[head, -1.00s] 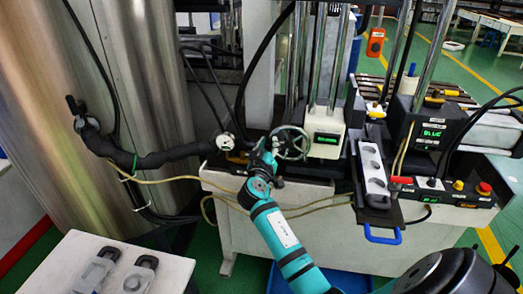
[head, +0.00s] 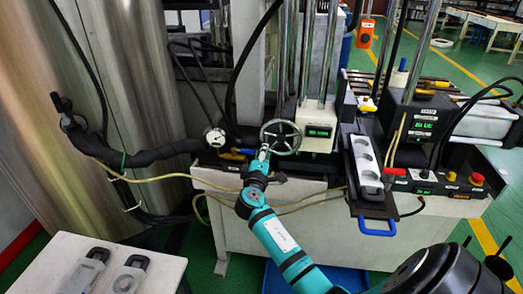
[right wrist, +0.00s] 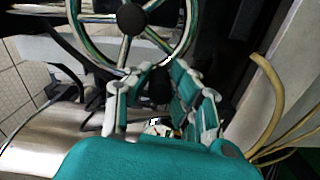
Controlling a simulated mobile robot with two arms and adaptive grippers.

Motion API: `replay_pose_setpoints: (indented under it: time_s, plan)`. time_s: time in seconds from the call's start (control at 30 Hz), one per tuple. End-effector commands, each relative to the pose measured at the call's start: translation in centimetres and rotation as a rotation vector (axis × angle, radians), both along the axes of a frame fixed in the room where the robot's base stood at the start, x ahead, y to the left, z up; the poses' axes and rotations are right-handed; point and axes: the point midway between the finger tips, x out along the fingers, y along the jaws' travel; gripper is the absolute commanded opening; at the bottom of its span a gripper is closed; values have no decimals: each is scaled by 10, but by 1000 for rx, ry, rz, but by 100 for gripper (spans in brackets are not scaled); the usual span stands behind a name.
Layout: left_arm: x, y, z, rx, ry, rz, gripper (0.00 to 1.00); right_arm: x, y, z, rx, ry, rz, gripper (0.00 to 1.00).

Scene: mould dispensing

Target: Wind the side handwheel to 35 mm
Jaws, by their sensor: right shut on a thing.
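The side handwheel (head: 281,137), a spoked metal wheel with a dark hub, is on the machine's front, left of a white box with a green display (head: 319,132). The display's digits are too small to read. My right gripper (head: 263,152) is at the wheel's lower left rim. In the right wrist view the handwheel (right wrist: 131,19) fills the top, and my right gripper (right wrist: 160,88) is shut around a dark part by the rim, seemingly its handle, mostly hidden by the fingers. My left gripper is out of view.
A gauge (head: 216,138) with a black hose stands left of the wheel. A white tray with round recesses (head: 366,160) and a blue handle (head: 377,228) juts out at the right. A yellowish hose (head: 320,196) hangs below the wheel. A white table (head: 70,245) stands at the lower left.

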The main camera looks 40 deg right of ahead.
Motion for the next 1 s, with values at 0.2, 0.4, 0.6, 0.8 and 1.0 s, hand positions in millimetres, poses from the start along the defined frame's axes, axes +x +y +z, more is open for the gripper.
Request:
replay_pose_setpoints:
  time_s: [0.2, 0.4, 0.6, 0.8, 1.0]
  plan:
    - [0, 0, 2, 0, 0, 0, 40, -3, -3, -6, -69, 82, 0, 0]
    - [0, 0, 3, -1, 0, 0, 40, -5, -4, -8, -99, 119, 0, 0]
    - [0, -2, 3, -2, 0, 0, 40, -5, -4, -9, -108, 130, 0, 0]
    - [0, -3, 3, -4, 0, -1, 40, -5, -4, -9, -107, 130, -1, 0]
    - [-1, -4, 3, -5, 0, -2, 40, -5, -4, -9, -106, 129, -1, 34]
